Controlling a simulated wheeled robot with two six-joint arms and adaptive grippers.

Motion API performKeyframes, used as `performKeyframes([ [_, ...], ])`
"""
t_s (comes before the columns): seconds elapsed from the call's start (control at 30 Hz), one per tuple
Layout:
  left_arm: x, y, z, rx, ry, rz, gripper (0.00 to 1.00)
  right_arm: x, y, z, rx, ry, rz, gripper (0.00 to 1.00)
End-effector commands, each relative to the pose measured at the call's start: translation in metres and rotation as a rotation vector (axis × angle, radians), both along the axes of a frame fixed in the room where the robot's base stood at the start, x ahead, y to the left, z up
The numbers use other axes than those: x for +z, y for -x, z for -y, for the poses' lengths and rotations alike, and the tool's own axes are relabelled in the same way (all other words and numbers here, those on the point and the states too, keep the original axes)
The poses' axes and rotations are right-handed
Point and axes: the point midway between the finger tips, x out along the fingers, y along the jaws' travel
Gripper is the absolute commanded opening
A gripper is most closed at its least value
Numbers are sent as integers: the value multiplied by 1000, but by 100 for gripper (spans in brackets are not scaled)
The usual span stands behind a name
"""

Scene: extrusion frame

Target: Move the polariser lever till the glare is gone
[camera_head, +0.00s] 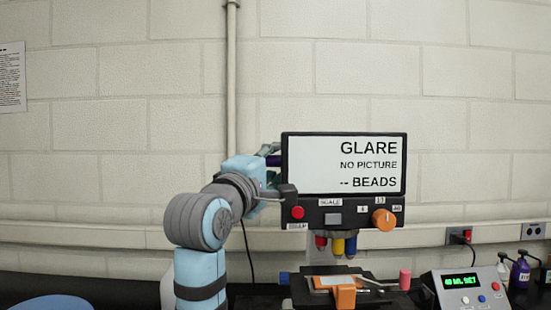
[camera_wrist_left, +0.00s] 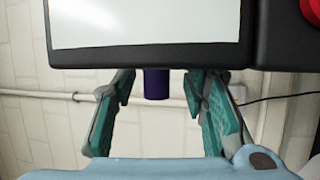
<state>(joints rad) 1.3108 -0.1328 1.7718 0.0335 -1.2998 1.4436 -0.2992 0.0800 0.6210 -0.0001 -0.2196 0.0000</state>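The screen (camera_head: 345,163) reads "GLARE", "NO PICTURE" and "-- BEADS". My left gripper (camera_head: 271,161) is at the left edge of the screen, partly hidden behind it. In the left wrist view, its two teal fingers (camera_wrist_left: 160,88) stand apart. A dark purple cylindrical knob (camera_wrist_left: 157,84) shows between them, with a gap on each side; it looks like the end of the polariser lever. A bit of purple also shows at the gripper in the head view (camera_head: 274,160). The rest of the lever is hidden behind the screen. My right gripper is out of view.
Below the screen are a red button (camera_head: 298,212) and an orange dial (camera_head: 383,219). Several coloured objectives (camera_head: 337,246) hang over a stage (camera_head: 315,272). A green-display box (camera_head: 466,290) and bottles (camera_head: 520,272) stand at right. A pipe (camera_head: 231,90) runs up the wall.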

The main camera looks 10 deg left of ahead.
Motion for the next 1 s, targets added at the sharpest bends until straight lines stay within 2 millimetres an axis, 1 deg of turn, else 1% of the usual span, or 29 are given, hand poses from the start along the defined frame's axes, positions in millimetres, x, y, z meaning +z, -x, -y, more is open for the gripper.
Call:
performKeyframes([
  [0.03, 2, -5, 1, 0, 0, -2, 40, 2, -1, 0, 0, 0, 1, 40],
  [0.13, 3, -12, 1, 1, -1, 0, 40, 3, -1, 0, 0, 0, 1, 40],
  [0.4, 3, -14, 1, 2, 0, 1, 40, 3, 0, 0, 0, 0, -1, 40],
  [0.57, 3, -13, 1, 2, 0, 1, 14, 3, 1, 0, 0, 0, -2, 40],
  [0.6, 3, -13, 1, 2, -1, 0, 8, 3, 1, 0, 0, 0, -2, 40],
  [0.63, 3, -13, 1, 2, 0, 1, 3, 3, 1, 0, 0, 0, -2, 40],
  [0.67, 3, -13, 1, 2, 0, 1, 0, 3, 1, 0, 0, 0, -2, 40],
  [0.9, 4, -13, 1, 3, 1, 4, 0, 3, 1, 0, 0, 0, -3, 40],
  [1.0, 7, -16, -3, 9, 3, -2, 0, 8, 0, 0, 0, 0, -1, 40],
])
